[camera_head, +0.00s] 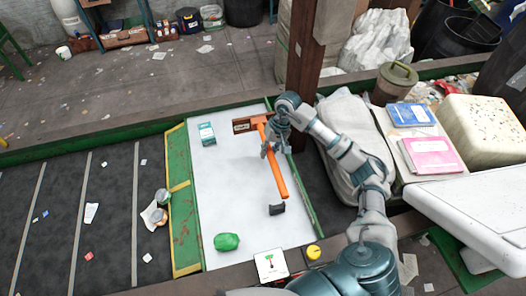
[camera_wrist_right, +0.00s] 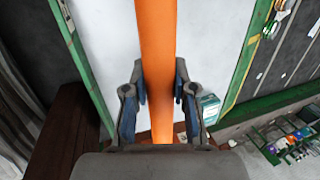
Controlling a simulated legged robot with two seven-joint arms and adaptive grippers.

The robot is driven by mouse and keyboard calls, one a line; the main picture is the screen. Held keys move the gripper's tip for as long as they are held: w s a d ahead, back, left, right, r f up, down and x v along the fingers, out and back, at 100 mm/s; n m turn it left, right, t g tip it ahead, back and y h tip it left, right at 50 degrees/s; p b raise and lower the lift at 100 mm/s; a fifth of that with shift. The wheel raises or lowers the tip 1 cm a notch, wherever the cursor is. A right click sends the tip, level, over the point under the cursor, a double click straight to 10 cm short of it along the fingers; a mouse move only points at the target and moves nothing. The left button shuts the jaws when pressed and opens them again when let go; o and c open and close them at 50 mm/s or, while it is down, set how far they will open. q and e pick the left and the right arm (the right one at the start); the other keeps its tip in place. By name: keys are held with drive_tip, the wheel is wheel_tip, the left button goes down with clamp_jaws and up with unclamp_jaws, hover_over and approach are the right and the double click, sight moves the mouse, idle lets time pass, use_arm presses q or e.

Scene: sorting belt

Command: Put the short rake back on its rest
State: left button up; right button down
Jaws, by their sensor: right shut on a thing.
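The short rake has a long orange handle (camera_head: 278,175) and a dark head (camera_head: 277,210) at its near end, over the white sorting surface. My right gripper (camera_head: 268,148) is shut on the upper part of the handle. In the right wrist view the orange handle (camera_wrist_right: 158,40) runs between the two fingers (camera_wrist_right: 160,88). A brown-orange block with a label, which looks like the rest (camera_head: 242,126), stands at the far end of the white surface, just beyond the gripper. I cannot tell whether the handle touches it or whether the head touches the surface. My left gripper is not in view.
On the white surface (camera_head: 215,185) lie a teal-and-white box (camera_head: 207,134) and a green lump (camera_head: 227,242). A brown post (camera_head: 303,70) rises behind my right arm. A picture card (camera_head: 270,265) and yellow object (camera_head: 314,252) are in front.

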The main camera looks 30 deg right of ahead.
wheel_tip(320, 180, down, 11)
drive_tip(key=b, duration=0.5)
drive_tip(key=shift+a, duration=0.1)
drive_tip(key=shift+f+b, duration=0.25)
drive_tip(key=shift+b, duration=0.3)
drive_tip(key=shift+a+f+b, duration=0.3)
drive_tip(key=shift+a+b, duration=0.05)
drive_tip(key=shift+a, duration=0.3)
drive_tip(key=shift+d, duration=0.4)
drive_tip(key=c, duration=0.9)
unclamp_jaws()
drive_tip(key=shift+f, duration=0.1)
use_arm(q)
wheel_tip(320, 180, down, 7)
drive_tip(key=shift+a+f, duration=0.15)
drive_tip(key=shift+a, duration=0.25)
use_arm(e)
drive_tip(key=shift+o, duration=0.2)
drive_tip(key=shift+a, duration=0.15)
